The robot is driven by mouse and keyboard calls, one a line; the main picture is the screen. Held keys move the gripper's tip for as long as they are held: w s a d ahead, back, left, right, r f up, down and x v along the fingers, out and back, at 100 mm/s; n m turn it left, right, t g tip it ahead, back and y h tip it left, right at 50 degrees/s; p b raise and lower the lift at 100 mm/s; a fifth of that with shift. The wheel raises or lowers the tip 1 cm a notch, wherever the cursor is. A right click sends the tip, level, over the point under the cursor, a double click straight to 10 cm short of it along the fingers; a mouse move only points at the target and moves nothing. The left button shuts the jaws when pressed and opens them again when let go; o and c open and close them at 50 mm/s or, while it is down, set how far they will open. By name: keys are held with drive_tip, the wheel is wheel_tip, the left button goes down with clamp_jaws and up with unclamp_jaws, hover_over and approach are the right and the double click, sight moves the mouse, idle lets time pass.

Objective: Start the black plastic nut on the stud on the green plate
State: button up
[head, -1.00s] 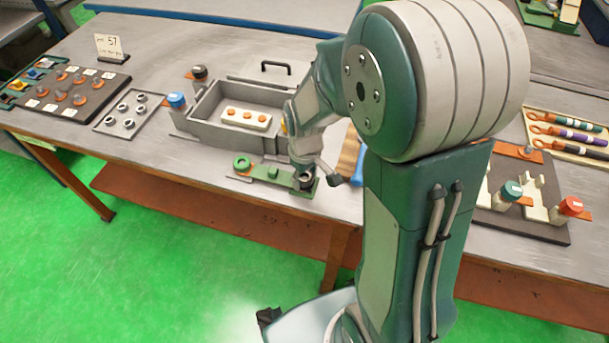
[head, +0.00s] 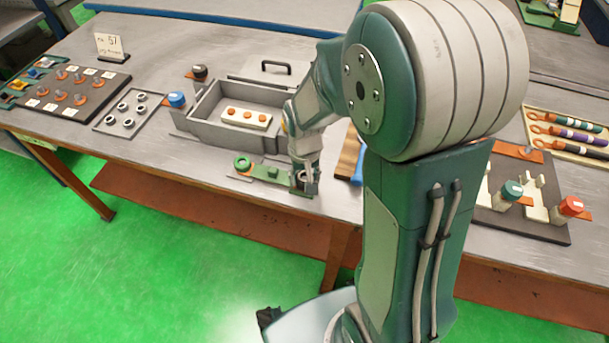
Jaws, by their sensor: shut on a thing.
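The green plate (head: 270,174) lies near the front edge of the table, below the grey open box. A green ring (head: 242,162) stands at its left end. My gripper (head: 304,184) points down at the plate's right end, with its fingers shut around the black plastic nut (head: 305,177). Only a small dark part of the nut shows between the fingers. The stud is hidden by the nut and fingers, so I cannot tell whether the thread has caught.
The grey box (head: 205,118) with a white block inside stands just behind the plate. A blue-capped post (head: 176,101) and a black-capped post (head: 199,74) stand left of it. A tray of several nuts (head: 128,118) lies further left. My arm hides the table's middle right.

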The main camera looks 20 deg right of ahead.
drive_tip(key=shift+s+f, duration=0.1)
drive_tip(key=o, duration=1.1)
drive_tip(key=shift+r, duration=3.55)
drive_tip(key=shift+r, duration=0.15)
drive_tip(key=s+r+n+t, duration=0.1)
drive_tip(key=s+r+t, duration=0.4)
drive_tip(key=s+r, duration=0.8)
drive_tip(key=shift+s+n+t, duration=0.3)
drive_tip(key=shift+s, duration=0.1)
